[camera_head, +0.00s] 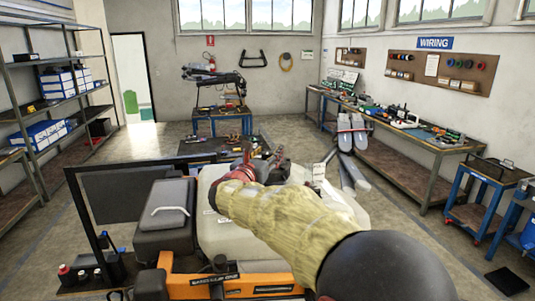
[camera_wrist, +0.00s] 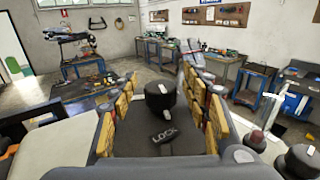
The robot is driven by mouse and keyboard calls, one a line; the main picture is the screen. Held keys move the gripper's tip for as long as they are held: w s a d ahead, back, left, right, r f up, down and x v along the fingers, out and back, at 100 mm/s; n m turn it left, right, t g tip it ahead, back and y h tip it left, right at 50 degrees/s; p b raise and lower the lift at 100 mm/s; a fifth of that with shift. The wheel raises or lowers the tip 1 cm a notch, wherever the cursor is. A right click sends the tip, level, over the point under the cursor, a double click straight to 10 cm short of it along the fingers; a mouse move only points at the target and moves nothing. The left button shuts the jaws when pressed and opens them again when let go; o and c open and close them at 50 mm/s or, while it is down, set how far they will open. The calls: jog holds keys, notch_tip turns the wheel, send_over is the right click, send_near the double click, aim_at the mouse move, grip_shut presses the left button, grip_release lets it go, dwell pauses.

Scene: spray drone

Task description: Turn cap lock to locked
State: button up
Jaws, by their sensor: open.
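The spray drone shows in the head view as a pale tank body (camera_head: 222,232) on an orange frame (camera_head: 235,284), with a dark box (camera_head: 165,218) at its left. In the wrist view a round black cap (camera_wrist: 160,96) stands on a dark surface, with a white LOCK marking (camera_wrist: 165,135) in front of it. My gripper (camera_wrist: 158,78) is open. Its yellow-padded fingers stand left and right of the cap, with visible gaps on both sides. In the head view my arm hides the cap. Whether the cap is turned to the marking cannot be told.
A dark flat panel (camera_head: 120,195) stands left of the drone. Small bottles (camera_head: 66,272) sit at the lower left. A blue cart (camera_head: 222,124) is behind the drone, and a long workbench (camera_head: 410,140) runs along the right wall.

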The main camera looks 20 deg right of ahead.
jog(key=shift+c, duration=1.1)
jog(key=c, duration=0.9)
jog(key=shift+r+m+g+h+p, duration=0.15)
jog(key=shift+m+g+h+p, duration=0.35)
jog(key=shift+g+p, duration=0.15)
jog(key=shift+c, duration=0.2)
jog(key=shift+m+g+h+p, duration=0.3)
jog(key=shift+g, duration=0.05)
jog(key=o, duration=1.2)
jog(key=shift+c, duration=0.2)
